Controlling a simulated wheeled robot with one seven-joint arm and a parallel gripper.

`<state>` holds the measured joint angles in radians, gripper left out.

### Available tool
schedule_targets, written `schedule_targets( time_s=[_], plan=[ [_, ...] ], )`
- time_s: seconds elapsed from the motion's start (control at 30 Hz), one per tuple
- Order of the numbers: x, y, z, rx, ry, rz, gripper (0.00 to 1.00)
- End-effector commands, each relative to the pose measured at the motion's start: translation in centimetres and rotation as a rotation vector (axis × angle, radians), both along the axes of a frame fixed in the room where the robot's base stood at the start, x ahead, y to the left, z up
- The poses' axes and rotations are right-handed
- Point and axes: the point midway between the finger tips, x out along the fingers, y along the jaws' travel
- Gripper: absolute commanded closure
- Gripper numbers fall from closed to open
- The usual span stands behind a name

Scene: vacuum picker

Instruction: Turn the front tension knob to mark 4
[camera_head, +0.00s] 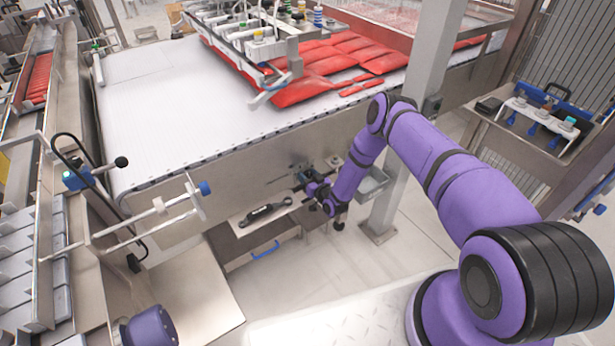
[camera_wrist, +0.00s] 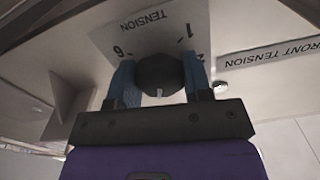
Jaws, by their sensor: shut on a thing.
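The front tension knob (camera_wrist: 160,75) is a round dark knob with a pale pointer line, in the wrist view. Behind it is a plate (camera_wrist: 150,30) lettered TENSION, upside down in this view, with a 6 at left and a 1 at upper right. The pointer faces the bottom of the picture, towards my palm. In the head view my gripper (camera_head: 333,203) is at the conveyor's side; the knob is not clear there.
A FRONT TENSION label (camera_wrist: 270,57) is right of the knob. In the head view a shelf (camera_head: 240,226) with a dark wrench (camera_head: 265,212) lies left of my gripper.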

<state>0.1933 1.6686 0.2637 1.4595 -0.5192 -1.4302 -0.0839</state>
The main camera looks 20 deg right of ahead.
Motion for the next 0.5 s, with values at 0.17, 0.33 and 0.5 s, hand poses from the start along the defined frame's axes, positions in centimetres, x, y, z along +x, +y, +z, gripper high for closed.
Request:
schedule_targets(
  time_s=[0.17,0.33,0.5],
  plan=[
    [-0.08,-0.01,-0.09,0.049,0.018,0.0,0.78],
    [-0.08,0.03,-0.08,0.069,0.024,0.001,0.78],
    [-0.09,0.03,-0.09,0.072,0.025,0.001,0.78]
  ],
)
